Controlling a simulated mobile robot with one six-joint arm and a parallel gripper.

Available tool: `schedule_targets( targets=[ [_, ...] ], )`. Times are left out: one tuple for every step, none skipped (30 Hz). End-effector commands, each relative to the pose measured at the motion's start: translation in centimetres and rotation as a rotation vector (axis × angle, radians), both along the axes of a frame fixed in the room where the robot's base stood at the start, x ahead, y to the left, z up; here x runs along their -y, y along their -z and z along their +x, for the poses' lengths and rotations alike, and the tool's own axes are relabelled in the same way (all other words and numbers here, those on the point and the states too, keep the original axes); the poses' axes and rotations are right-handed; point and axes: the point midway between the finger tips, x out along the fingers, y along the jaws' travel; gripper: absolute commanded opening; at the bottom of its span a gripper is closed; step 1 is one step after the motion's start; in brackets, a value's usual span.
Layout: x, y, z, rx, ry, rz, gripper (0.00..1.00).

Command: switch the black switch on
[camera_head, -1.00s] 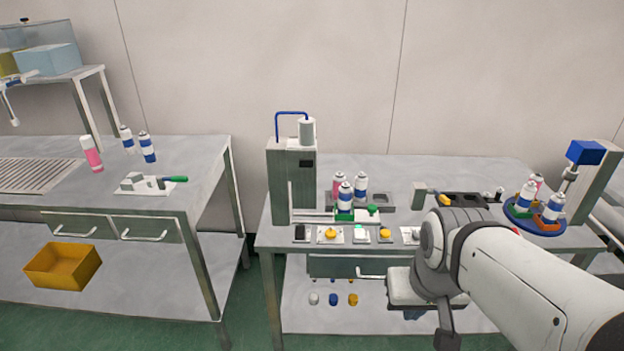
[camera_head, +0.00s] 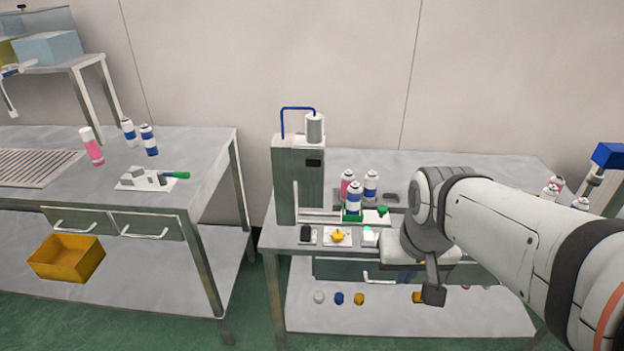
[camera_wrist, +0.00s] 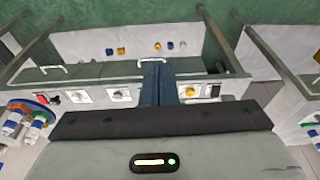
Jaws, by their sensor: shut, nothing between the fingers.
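The black switch (camera_head: 306,235) sits on a small plate at the left end of the control row, along the front edge of the right-hand table. It also shows in the wrist view (camera_wrist: 213,91), right of my fingers and apart from them. Whether it is on or off is too small to tell. My gripper (camera_wrist: 158,70) is shut and empty. In the wrist view its fingers overlap the control row and the table's front. In the head view my arm hides the right part of the row.
A drawer handle (camera_head: 380,278) juts out below. A gap separates the left table (camera_head: 200,160).

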Motion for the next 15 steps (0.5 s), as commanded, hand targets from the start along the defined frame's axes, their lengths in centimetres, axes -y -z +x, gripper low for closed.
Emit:
schedule_targets(
  targets=[
    [-0.6, -0.5, 2.0, -0.007, -0.006, 0.0, 0.0],
    [-1.0, -0.7, 3.2, -0.009, -0.004, 0.0, 0.0],
    [-1.6, -1.0, 5.0, -0.013, -0.003, 0.0, 0.0],
    [-2.1, -1.2, 6.5, -0.015, -0.001, 0.001, 0.0],
    [-2.7, -1.3, 7.9, -0.017, -0.001, 0.001, 0.0],
    [-3.5, -1.4, 9.8, -0.019, 0.002, 0.0, 0.0],
    [-4.2, -1.3, 11.2, -0.021, 0.004, 0.001, 0.0],
    [-4.9, -1.3, 12.6, -0.022, 0.006, 0.001, 0.0],
    [-5.8, -1.1, 14.5, -0.025, 0.008, 0.002, 0.0],
    [-6.6, -0.8, 15.8, -0.026, 0.009, 0.002, 0.0],
    [-7.4, -0.6, 17.2, -0.027, 0.012, 0.003, 0.0],
    [-8.6, -0.1, 18.9, -0.029, 0.013, 0.002, 0.0],
    [-9.4, 0.3, 20.2, -0.031, 0.014, 0.001, 0.0],
    [-10.3, 0.7, 21.4, -0.032, 0.016, 0.002, 0.0],
    [-11.5, 1.4, 22.9, -0.033, 0.018, 0.001, 0.0]
  ],
)
